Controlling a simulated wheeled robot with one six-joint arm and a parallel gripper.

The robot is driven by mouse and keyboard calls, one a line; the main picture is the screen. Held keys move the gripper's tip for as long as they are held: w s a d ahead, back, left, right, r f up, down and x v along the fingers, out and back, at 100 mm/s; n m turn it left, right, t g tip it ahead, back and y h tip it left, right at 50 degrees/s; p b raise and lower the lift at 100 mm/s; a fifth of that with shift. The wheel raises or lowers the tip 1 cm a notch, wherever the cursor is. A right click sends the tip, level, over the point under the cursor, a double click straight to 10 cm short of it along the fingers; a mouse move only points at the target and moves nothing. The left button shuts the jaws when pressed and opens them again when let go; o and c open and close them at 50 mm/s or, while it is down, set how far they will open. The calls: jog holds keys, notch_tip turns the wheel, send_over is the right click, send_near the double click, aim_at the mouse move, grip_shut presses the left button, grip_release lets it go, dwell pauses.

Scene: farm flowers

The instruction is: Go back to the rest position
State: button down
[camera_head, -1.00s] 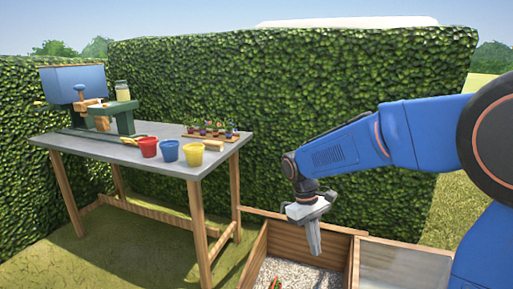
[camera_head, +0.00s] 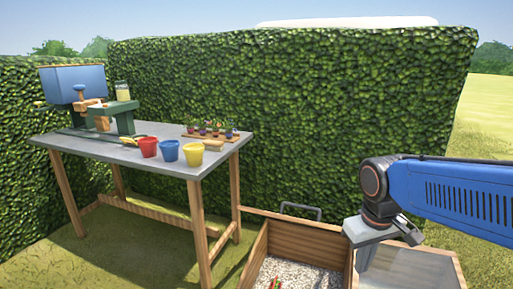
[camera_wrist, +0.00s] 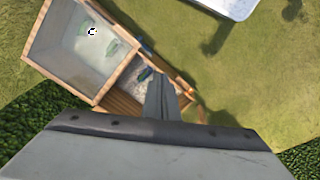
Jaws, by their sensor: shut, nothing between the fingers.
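My gripper (camera_head: 366,258) is at the right in the head view, pointing down beside the wooden planter box, in front of its right side. Its fingers (camera_wrist: 160,98) are together and empty in the wrist view. My blue arm comes in from the right edge. The wooden box (camera_head: 305,243) holds pale gravel with a small red and green thing (camera_head: 275,284) at the picture's bottom edge. In the wrist view the box (camera_wrist: 122,103) lies below and beyond the fingers, partly hidden by them.
A grey-topped table (camera_head: 160,158) stands at the left with a red pot (camera_head: 148,148), a blue pot (camera_head: 169,152), a yellow pot (camera_head: 193,154) and a tray of small flowers (camera_head: 212,134). A glazed lid (camera_head: 408,268) lies right of the box. A tall hedge (camera_head: 300,110) stands behind.

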jog(key=s+d+m+t, duration=0.2)
jog(key=s+d+t, duration=0.1)
jog(key=s, duration=0.6)
jog(key=shift+s+f+m, duration=0.25)
jog(key=shift+f+m, duration=0.05)
jog(key=shift+f, duration=0.05)
jog(key=shift+d, duration=0.1)
